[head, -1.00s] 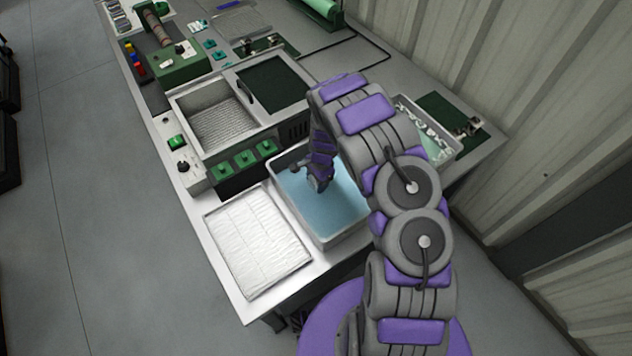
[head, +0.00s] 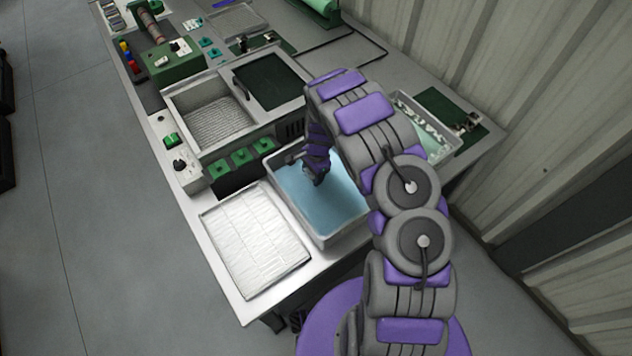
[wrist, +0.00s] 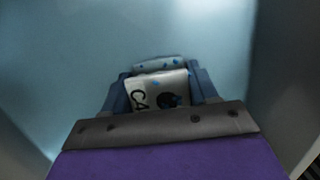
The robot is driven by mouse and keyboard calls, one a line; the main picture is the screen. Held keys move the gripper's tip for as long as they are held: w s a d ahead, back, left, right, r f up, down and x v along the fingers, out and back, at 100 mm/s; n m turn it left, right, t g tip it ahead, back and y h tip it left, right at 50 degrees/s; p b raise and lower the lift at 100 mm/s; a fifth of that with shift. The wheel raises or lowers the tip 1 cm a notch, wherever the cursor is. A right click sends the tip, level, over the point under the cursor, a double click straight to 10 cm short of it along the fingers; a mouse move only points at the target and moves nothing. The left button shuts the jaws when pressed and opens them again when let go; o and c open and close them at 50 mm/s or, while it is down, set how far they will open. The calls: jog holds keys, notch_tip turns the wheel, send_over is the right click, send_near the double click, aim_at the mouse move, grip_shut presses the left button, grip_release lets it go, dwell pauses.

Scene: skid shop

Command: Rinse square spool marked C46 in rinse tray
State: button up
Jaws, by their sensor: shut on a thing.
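The square spool (wrist: 158,92) shows in the wrist view, pale with blue specks and dark lettering that starts "C4"; the rest of the mark is partly covered by a dark spot. My gripper (wrist: 160,90) is shut on it, a finger on each side. In the head view my gripper (head: 316,174) is inside the outline of the rinse tray (head: 335,240), a grey tub of blue water, over its back left part. The spool is hard to make out there. Blue water surrounds the spool in the wrist view; I cannot tell how deep it is.
A white ribbed drain tray (head: 256,240) lies left of the tub at the bench's front. A metal basin unit (head: 212,112) with green switches stands behind. Another tub with pale pieces (head: 425,128) is partly behind my arm. A corrugated wall (head: 560,110) bounds the right.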

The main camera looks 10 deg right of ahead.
jog(key=shift+s+d+r+p, duration=0.1)
jog(key=shift+s+d+p, duration=0.1)
jog(key=shift+s+p, duration=0.35)
jog(key=shift+s+d+r+p, duration=0.1)
jog(key=shift+s+d+p, duration=0.05)
jog(key=shift+s+p, duration=0.35)
jog(key=shift+s+d+f+p, duration=0.15)
jog(key=shift+s+d+p, duration=0.15)
jog(key=shift+s+p, duration=0.3)
notch_tip(320, 180, up, 12)
jog(key=p, duration=0.3)
jog(key=shift+f+p, duration=0.15)
jog(key=shift+p, duration=0.2)
dwell(0.3)
dwell(1.5)
jog(key=shift+r+p, duration=0.9)
jog(key=shift+r, duration=1.15)
